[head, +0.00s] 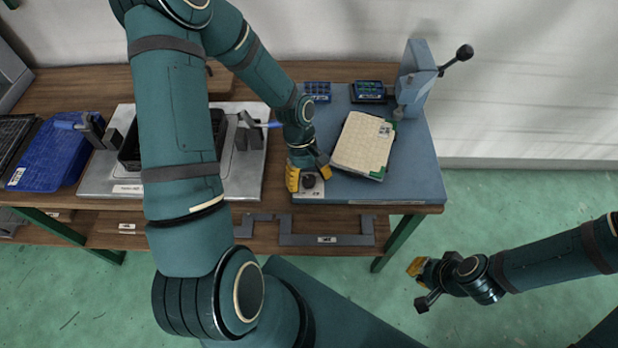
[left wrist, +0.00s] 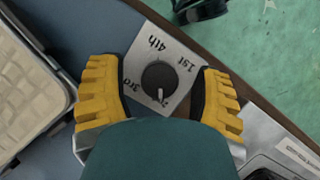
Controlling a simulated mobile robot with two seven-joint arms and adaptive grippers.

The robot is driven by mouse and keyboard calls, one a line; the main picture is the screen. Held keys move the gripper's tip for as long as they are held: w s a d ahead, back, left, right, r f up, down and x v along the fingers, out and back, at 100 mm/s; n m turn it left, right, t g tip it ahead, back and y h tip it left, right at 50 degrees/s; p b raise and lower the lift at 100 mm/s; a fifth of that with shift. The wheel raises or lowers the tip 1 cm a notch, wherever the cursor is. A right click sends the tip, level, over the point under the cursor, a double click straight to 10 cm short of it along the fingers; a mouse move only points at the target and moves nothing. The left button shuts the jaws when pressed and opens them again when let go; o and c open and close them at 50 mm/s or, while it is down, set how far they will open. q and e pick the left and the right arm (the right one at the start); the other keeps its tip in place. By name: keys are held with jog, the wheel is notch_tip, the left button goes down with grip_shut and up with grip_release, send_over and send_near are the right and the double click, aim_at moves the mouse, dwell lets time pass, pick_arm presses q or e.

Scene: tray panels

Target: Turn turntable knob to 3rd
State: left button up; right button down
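The round black turntable knob (left wrist: 158,76) sits on a light square plate (left wrist: 172,50) lettered 4th, 1st and 3rd. Its lower lettering is partly hidden. The knob's white mark points toward the bottom of the left wrist view, between the 3rd side and the right finger. My left gripper (left wrist: 157,96) is open, with one yellow finger on each side of the knob and visible gaps between. In the head view my left gripper (head: 309,178) is over the knob (head: 309,181) at the blue panel's front left corner. My right gripper (head: 422,283) is open and empty over the floor.
A cream keyboard-like block (head: 363,145) lies on the blue panel (head: 415,180), right of the knob. A lever box (head: 416,75) stands at its back right. A grey tray panel (head: 105,172) lies to the left, with a blue tray (head: 50,157) beyond it.

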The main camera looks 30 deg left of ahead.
pick_arm(q)
grip_shut()
jog(key=shift+m, duration=0.3)
jog(key=m+y, duration=0.1)
jog(key=m, duration=0.2)
jog(key=m+g+y, duration=0.1)
jog(key=m, duration=0.2)
jog(key=shift+g+p, duration=0.3)
jog(key=m+y, duration=0.1)
jog(key=m, duration=0.2)
jog(key=shift+s+d+m, duration=0.1)
jog(key=shift+m, duration=0.3)
jog(key=shift+m+y, duration=0.8)
jog(key=shift+m, duration=1.1)
